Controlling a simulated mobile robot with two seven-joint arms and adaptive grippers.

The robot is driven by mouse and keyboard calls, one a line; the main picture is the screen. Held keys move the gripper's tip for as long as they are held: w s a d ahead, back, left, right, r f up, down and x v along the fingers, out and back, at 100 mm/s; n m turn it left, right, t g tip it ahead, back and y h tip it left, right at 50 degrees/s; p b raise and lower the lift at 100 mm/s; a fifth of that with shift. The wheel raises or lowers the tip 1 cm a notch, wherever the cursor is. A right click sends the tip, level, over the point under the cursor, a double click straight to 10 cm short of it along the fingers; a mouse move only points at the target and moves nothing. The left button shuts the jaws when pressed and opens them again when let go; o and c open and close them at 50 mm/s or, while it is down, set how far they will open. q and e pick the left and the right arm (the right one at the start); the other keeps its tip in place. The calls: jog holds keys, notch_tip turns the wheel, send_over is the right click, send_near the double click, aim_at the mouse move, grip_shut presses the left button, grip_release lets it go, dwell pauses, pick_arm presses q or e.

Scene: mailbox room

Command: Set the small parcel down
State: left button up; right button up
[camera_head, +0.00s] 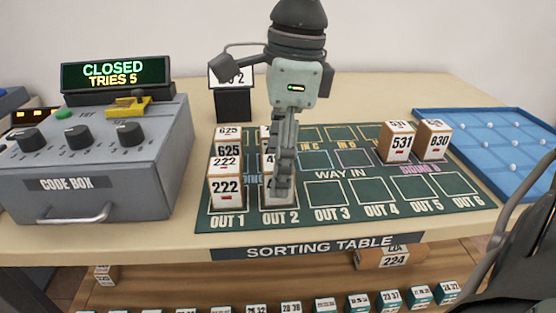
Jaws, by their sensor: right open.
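My right gripper (283,195) points straight down over the OUT 2 square of the green sorting mat (400,212). Its jaws are open, seen nearly edge-on. A small white-labelled parcel (267,166) stands on or just above OUT 2, directly at the fingers. The fingers hide its right part and most of its number, so I cannot tell whether they touch it. Another parcel shows partly behind it. A brown parcel marked 222 (226,189) stands on OUT 1, with a 625 parcel (228,149) behind it. My left gripper is not in view.
Parcels 531 (397,143) and 830 (434,141) stand at the mat's right, before a blue tray (490,135). The grey code box (95,165) fills the left; its display reads CLOSED, TRIES 5. OUT 3 to OUT 6 are bare. Several parcels lie on the shelf below.

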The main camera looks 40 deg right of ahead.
jog(key=shift+r, duration=0.6)
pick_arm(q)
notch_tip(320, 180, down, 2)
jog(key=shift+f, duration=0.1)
pick_arm(e)
notch_tip(320, 180, up, 11)
jog(key=d, duration=0.1)
jog(key=shift+s, duration=0.4)
jog(key=shift+d+f, duration=0.1)
